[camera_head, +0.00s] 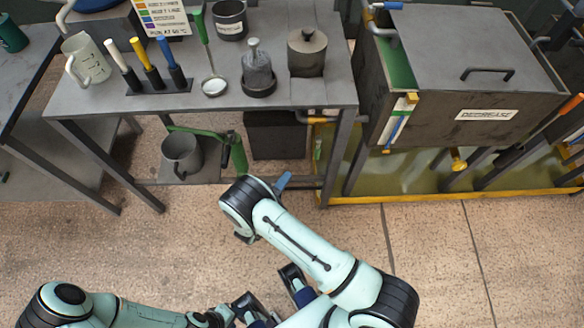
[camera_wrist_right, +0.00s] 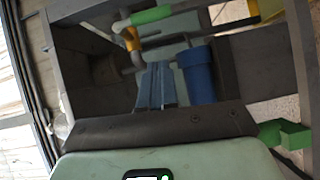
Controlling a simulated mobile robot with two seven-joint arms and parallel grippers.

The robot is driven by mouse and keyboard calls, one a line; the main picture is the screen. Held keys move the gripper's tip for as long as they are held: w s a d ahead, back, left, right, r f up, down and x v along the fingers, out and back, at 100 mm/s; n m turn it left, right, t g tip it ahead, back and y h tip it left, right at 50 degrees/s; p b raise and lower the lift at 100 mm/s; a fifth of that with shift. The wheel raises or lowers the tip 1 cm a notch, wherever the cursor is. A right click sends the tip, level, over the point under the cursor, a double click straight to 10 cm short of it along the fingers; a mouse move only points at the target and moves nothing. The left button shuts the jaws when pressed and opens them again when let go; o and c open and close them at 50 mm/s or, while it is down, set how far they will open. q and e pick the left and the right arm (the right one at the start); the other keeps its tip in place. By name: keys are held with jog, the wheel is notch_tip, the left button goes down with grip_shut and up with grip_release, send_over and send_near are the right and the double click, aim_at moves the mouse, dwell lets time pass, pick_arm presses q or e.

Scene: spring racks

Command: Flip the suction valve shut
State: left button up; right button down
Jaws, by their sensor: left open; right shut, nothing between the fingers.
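In the right wrist view, a grey pipe fitting with a green handle (camera_wrist_right: 151,15) and an orange collar (camera_wrist_right: 131,40) lies beyond my fingers. It may be the suction valve, but no label shows. My right gripper (camera_wrist_right: 155,88) is shut and empty, its blue fingers below the fitting and apart from it, as far as I can tell. In the head view, my right gripper (camera_head: 283,181) shows only as a blue tip past the wrist, in front of the bench's lower part. My left gripper (camera_head: 269,291) is open and empty, low in the head view above the floor.
A blue cylinder (camera_wrist_right: 197,75) stands beside my right fingers. The bench (camera_head: 215,97) holds a ladle, mugs and a tool rack. Beneath it are a grey bucket (camera_head: 181,155) and a green upright part (camera_head: 238,154). The degrease tank (camera_head: 470,60) is right. Front floor is clear.

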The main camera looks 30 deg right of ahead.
jog(key=shift+v, duration=1.05)
jog(key=shift+f, duration=0.1)
